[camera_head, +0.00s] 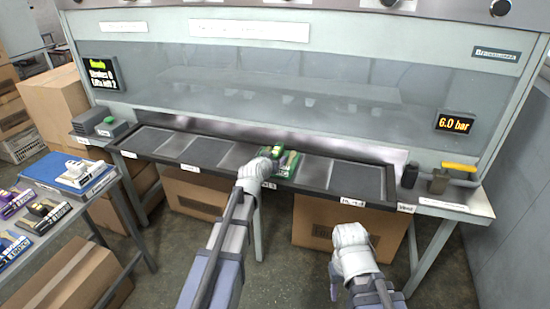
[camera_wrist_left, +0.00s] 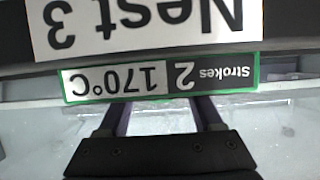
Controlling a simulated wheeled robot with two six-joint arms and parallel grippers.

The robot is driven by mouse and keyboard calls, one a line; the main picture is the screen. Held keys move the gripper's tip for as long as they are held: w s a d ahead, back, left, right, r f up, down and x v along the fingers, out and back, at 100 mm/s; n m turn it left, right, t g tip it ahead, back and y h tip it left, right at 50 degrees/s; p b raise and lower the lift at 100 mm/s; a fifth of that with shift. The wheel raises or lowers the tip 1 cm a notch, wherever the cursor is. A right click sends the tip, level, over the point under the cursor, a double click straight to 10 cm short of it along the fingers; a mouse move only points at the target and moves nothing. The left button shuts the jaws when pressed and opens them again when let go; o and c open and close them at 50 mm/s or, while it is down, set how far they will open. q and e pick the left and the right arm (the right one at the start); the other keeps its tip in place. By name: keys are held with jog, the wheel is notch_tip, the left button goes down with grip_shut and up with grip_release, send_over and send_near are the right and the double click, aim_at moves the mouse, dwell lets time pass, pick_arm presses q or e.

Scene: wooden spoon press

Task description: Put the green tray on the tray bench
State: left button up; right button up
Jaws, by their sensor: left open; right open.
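The green tray (camera_head: 291,166) sits in a nest near the middle of the press's front rail, with green parts on it. My left gripper (camera_head: 271,157) is at its front left edge. In the left wrist view the tray's green-edged label (camera_wrist_left: 160,79) reads "Strokes 2, 170°C" upside down, and the open fingers (camera_wrist_left: 162,108) stand apart just at it, their tips hidden by the label. I cannot tell whether they touch the tray. My right gripper (camera_head: 348,238) is open, in front of the press and away from the tray. A bench with trays (camera_head: 118,180) stands at the left.
Other press nests (camera_head: 205,152) look empty. A "Nest 3" label (camera_wrist_left: 130,25) is on the rail. Cardboard boxes (camera_head: 345,225) stand under the press. A yellow-handled valve (camera_head: 458,167) is at the right.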

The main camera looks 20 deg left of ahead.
pick_arm(q)
jog(key=p+v, duration=0.4)
jog(key=v, duration=0.7)
